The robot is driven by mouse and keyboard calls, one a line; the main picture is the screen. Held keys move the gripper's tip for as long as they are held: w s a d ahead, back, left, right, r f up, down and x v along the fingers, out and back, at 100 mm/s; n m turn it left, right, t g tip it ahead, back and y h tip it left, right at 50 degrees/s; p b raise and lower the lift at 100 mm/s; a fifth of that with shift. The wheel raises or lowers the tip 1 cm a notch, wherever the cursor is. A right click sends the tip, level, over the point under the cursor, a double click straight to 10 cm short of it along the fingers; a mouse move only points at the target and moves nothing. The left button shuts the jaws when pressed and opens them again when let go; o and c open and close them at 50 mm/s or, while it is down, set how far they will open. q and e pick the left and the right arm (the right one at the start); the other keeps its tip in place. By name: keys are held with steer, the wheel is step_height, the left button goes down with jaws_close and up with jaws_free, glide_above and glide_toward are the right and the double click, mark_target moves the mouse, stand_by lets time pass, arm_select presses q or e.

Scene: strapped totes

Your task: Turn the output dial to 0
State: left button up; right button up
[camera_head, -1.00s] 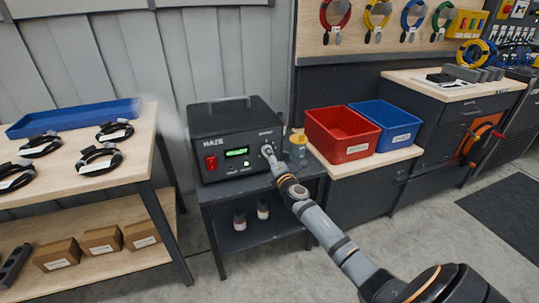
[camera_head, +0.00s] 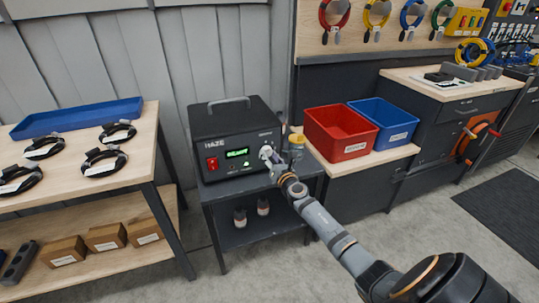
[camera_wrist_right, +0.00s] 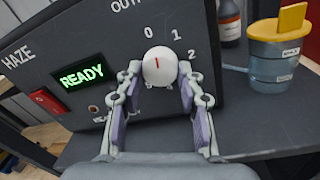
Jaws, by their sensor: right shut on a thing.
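The black HAZE machine (camera_head: 240,140) stands on a dark cart, with a green display reading READY in the right wrist view (camera_wrist_right: 82,75). Its output dial is a round white knob (camera_wrist_right: 160,68) with a short red mark, also visible in the head view (camera_head: 265,152). The numbers 0, 1 and 2 are printed around it. The red mark points nearly straight up, toward the region of 0 and 1; I cannot tell its exact setting. My right gripper (camera_wrist_right: 159,82) is shut on the dial, a finger on each side. My left gripper is not in view.
A red rocker switch (camera_wrist_right: 47,101) is on the machine's left front. Red (camera_head: 341,132) and blue (camera_head: 384,124) bins stand further right.

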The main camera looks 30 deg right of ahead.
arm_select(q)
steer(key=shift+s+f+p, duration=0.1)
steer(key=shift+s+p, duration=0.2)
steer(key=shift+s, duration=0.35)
arm_select(e)
steer(key=shift+f+n, duration=0.1)
steer(key=shift+n, duration=0.9)
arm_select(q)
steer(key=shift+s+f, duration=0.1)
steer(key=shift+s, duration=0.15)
arm_select(e)
steer(key=o, duration=1.2)
steer(key=shift+c, duration=0.2)
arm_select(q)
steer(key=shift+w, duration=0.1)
arm_select(e)
steer(key=s+a, duration=0.2)
steer(key=s, duration=1)
